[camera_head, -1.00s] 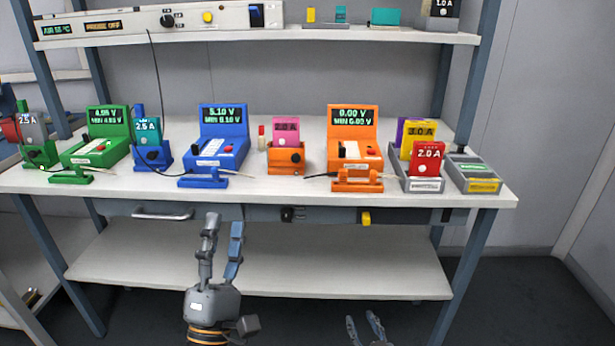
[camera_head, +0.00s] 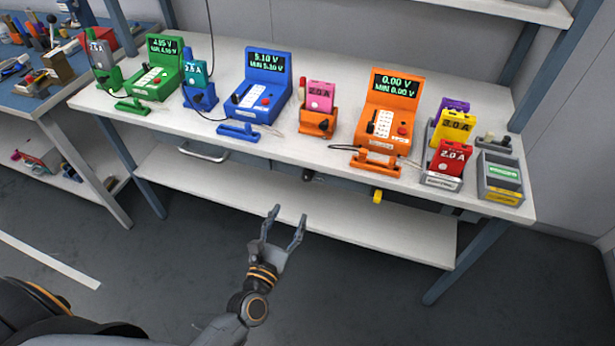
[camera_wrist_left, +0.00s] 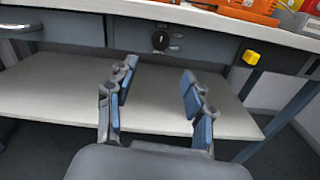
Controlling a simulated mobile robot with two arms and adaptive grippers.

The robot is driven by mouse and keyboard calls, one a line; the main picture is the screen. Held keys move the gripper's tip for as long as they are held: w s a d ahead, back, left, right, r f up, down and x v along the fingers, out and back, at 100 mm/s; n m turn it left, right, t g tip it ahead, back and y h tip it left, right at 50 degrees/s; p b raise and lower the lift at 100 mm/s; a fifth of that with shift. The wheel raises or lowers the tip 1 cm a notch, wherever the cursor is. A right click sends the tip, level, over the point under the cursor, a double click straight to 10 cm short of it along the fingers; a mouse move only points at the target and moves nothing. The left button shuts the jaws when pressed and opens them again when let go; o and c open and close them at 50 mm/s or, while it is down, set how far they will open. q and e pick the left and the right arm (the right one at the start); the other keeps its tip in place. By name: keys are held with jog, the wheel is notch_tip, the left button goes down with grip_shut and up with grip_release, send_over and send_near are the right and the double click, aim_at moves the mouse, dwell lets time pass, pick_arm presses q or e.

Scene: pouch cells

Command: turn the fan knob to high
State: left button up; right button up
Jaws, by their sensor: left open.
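A black round knob (camera_wrist_left: 160,40) with small pale markings sits on the dark front panel below the tabletop. In the head view this knob (camera_head: 308,175) is small and dark, and I cannot read its labels or setting. My left gripper (camera_head: 288,222) is open and empty, in front of the bench and apart from the knob. In the left wrist view its two fingers (camera_wrist_left: 157,76) point towards the panel, with the knob beyond the gap between them. My right gripper is not in view.
A yellow block-like control (camera_wrist_left: 252,58) sits right of the knob, and a drawer handle (camera_head: 202,152) to its left. The tabletop (camera_head: 330,150) holds coloured meters and cells. A lower shelf (camera_head: 240,195) lies below the panel. The floor in front is clear.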

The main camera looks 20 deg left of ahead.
aim_at(306, 179)
pick_arm(q)
jog(key=w, duration=0.8)
jog(key=w+b, duration=0.1)
jog(key=w, duration=0.3)
jog(key=shift+d, duration=0.25)
grip_shut()
